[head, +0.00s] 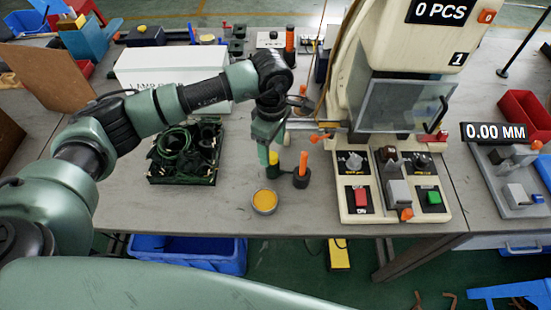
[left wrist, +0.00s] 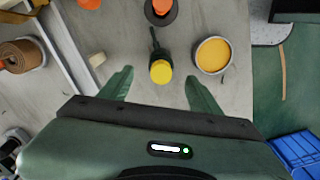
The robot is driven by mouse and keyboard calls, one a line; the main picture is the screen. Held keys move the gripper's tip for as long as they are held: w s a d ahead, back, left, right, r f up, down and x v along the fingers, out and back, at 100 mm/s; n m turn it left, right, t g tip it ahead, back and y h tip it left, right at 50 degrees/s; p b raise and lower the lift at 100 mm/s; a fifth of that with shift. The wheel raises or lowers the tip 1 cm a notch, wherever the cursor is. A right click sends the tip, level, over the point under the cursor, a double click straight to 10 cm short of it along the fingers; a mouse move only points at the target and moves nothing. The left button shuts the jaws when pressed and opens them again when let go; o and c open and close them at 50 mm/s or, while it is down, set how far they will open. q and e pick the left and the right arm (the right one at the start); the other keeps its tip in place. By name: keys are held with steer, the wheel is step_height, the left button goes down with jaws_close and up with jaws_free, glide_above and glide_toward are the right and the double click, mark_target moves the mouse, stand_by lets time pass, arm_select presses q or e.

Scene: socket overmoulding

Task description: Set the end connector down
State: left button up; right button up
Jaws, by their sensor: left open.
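The end connector, a small black piece with a yellow end, stands on the grey table just below my left gripper in the head view (head: 273,158). In the left wrist view the yellow end (left wrist: 160,72) faces the camera, with a thin dark part behind it. My left gripper (head: 268,143) points down over it. In the left wrist view its two green fingers (left wrist: 158,76) are spread apart, one on each side of the connector, with clear gaps to both. My right gripper is not in view.
A round tin of yellow material (head: 264,201) and an orange-handled tool on a black base (head: 302,172) stand close by. A black tray of green cables (head: 186,152) is to the left. The moulding machine (head: 390,195) stands right. The table's front edge is near.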

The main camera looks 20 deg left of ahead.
mark_target(272, 163)
arm_select(q)
steer(key=shift+w+f, duration=0.1)
steer(key=shift+f, duration=0.45)
steer(key=f+p, duration=0.1)
steer(key=f, duration=0.1)
steer(key=f+p, duration=0.1)
steer(key=f, duration=0.2)
steer(key=shift+s+f+p, duration=0.2)
steer(key=shift+f+p, duration=0.05)
steer(key=shift+p, duration=0.05)
steer(key=shift+f, duration=0.5)
jaws_close()
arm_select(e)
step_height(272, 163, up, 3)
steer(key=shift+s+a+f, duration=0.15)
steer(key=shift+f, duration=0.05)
